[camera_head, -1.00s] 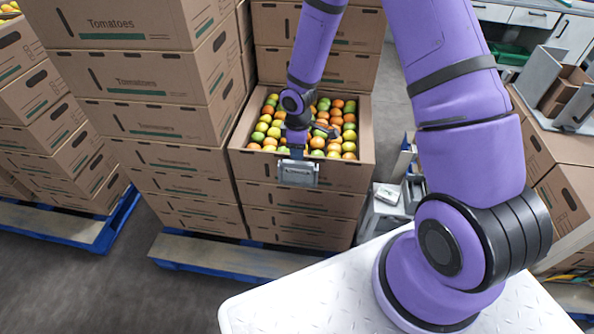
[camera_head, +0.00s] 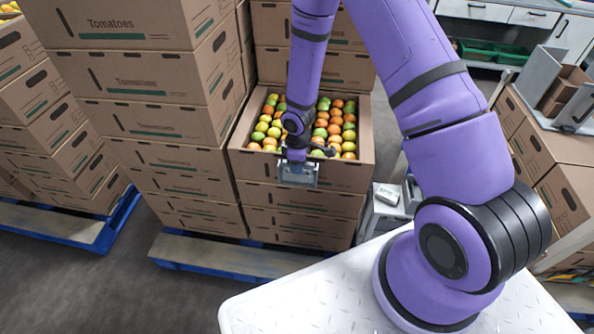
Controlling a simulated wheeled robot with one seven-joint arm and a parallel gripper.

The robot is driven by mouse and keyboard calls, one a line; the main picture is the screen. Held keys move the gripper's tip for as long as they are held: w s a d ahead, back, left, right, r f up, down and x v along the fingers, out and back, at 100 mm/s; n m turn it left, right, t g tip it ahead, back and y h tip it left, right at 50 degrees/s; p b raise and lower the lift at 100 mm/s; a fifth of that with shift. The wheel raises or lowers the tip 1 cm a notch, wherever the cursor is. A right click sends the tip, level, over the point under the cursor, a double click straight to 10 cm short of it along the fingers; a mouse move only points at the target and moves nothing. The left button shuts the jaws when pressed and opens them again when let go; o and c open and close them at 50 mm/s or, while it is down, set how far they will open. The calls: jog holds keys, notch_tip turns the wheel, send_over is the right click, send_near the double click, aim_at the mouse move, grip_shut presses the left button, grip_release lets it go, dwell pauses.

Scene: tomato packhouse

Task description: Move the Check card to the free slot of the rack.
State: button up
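My gripper (camera_head: 294,154) is at the front edge of the open tomato box, pointing down. A small grey frame-like piece (camera_head: 298,174) shows at the box's front face, directly below my gripper. I cannot tell whether this piece is held by my gripper or fixed to the box. The fingers are too small and dark to show whether they are open or shut. I cannot make out the Check card, any card lettering, or a rack with a free slot for certain.
The open box (camera_head: 343,177) holds red, orange and green tomatoes and tops a carton stack. Taller carton stacks (camera_head: 150,95) rise close on the left. A grey stand (camera_head: 378,217) with a small white item is right of the stack. A grey metal holder (camera_head: 543,75) sits on cartons at right.

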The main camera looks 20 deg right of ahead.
grip_shut()
jog(key=shift+r, duration=0.25)
dwell(0.4)
jog(key=shift+r, duration=4)
